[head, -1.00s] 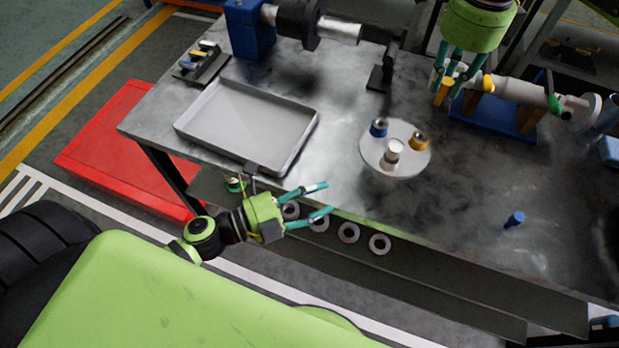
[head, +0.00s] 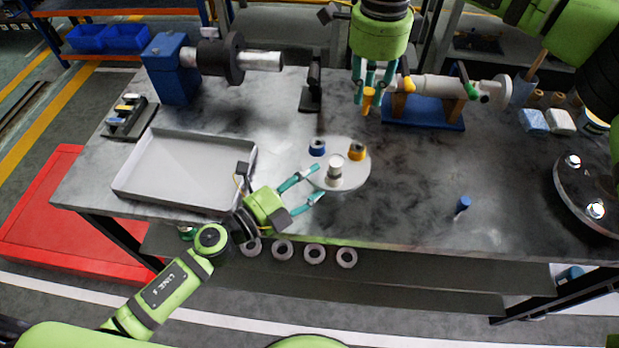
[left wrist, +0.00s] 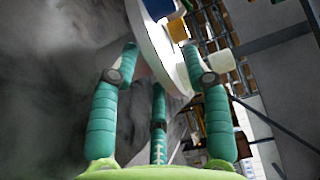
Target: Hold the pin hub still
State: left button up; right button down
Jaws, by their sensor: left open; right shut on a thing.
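The pin hub (head: 340,178) is a pale round disc on the grey metal bench in the head view. My left gripper (head: 319,182) is open at the hub's left edge. In the left wrist view the hub's rim (left wrist: 150,40) shows between the spread fingers; I cannot tell whether they touch it. My right gripper (head: 372,88) is shut on a yellow pin (head: 368,101), held behind the hub.
A grey tray (head: 185,170) lies left of the hub. A blue pin (head: 463,204) stands on the right of the bench. Several rings (head: 314,254) sit along a lower ledge. A shaft on a blue stand (head: 425,112) is at the back.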

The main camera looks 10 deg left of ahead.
pick_arm(q)
jog(key=shift+w+d, duration=0.15)
jog(key=shift+c, duration=1.3)
jog(key=shift+c, duration=0.4)
grip_shut()
